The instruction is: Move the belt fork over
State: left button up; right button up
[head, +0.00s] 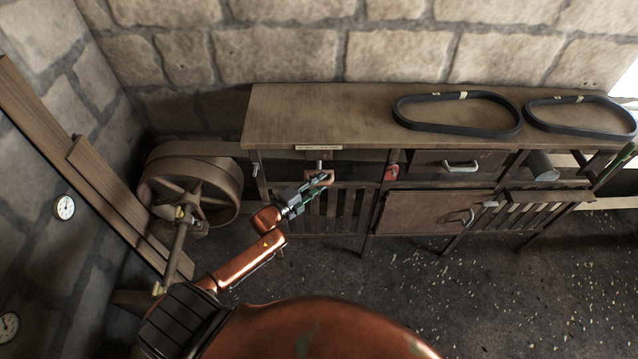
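A small pale label plate (318,148) is on the front edge of the wooden bench, its text too small to read. A short grey lever (319,165) hangs just below it and may be the belt fork's handle. My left gripper (322,179) is at the lower end of this lever, in front of the slatted bench front. The fingertips overlap the lever's end in the picture. I cannot tell whether they touch it or how far they are closed. My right gripper is out of view.
A large spoked pulley (190,190) with a flat belt stands left of the bench, close to my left arm. Two black belt loops (458,114) (580,117) lie on the bench top (300,110). Below are a drawer (430,164) and a cabinet door (435,213). The floor (500,290) at right is open.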

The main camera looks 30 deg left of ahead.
pick_arm(q)
grip_shut()
dwell(0.4)
jog(key=shift+s, duration=0.15)
jog(key=s+d+p, duration=0.3)
jog(key=s+d, duration=0.2)
jog(key=s, duration=0.3)
jog(key=shift+f+p, duration=0.2)
jog(key=shift+p, duration=0.15)
jog(key=shift+s+d, duration=0.1)
jog(key=shift+d, duration=0.05)
